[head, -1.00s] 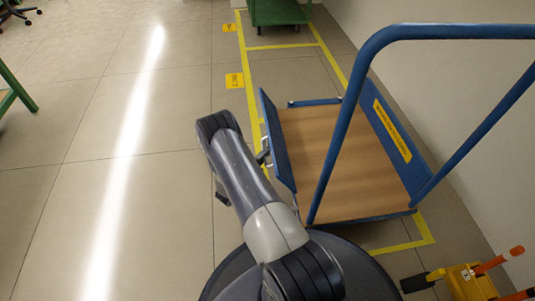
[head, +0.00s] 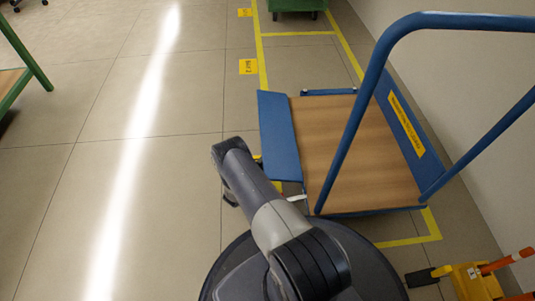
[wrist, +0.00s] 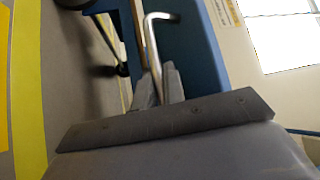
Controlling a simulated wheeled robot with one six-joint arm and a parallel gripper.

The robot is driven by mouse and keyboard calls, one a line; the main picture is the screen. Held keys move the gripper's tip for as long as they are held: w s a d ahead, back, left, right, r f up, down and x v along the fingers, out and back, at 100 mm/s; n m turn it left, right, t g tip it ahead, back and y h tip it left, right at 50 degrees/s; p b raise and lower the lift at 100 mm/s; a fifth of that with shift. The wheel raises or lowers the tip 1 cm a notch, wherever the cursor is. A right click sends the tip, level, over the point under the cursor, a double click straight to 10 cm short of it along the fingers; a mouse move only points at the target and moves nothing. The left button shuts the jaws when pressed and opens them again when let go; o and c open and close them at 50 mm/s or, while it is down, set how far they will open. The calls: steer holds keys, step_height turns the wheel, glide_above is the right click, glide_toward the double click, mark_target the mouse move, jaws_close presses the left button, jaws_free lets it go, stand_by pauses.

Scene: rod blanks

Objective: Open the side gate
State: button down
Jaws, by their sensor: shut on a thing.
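The side gate (head: 282,135) is a blue panel along the left edge of a blue trolley with a wooden deck (head: 350,155). It is swung outward and down, with its broad face showing in the head view. In the wrist view my gripper (wrist: 160,82) is shut on a bent metal handle (wrist: 152,45). A blue surface (wrist: 195,60) stands behind the handle, apparently the gate. In the head view my arm hides the gripper. A pale metal piece (head: 297,198) shows near the gate's near end.
The trolley's tall blue push bar (head: 365,90) rises on the right, near the wall. A yellow and orange pallet-truck-like object (head: 475,280) stands at bottom right. A green cart (head: 297,5) is at the back.

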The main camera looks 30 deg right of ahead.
steer(key=shift+f+n, duration=0.25)
steer(key=shift+n, duration=0.05)
steer(key=c, duration=1.5)
jaws_free()
steer(key=v, duration=1)
steer(key=shift+s+a+f, duration=0.2)
steer(key=shift+a+f, duration=0.1)
steer(key=shift+c, duration=0.2)
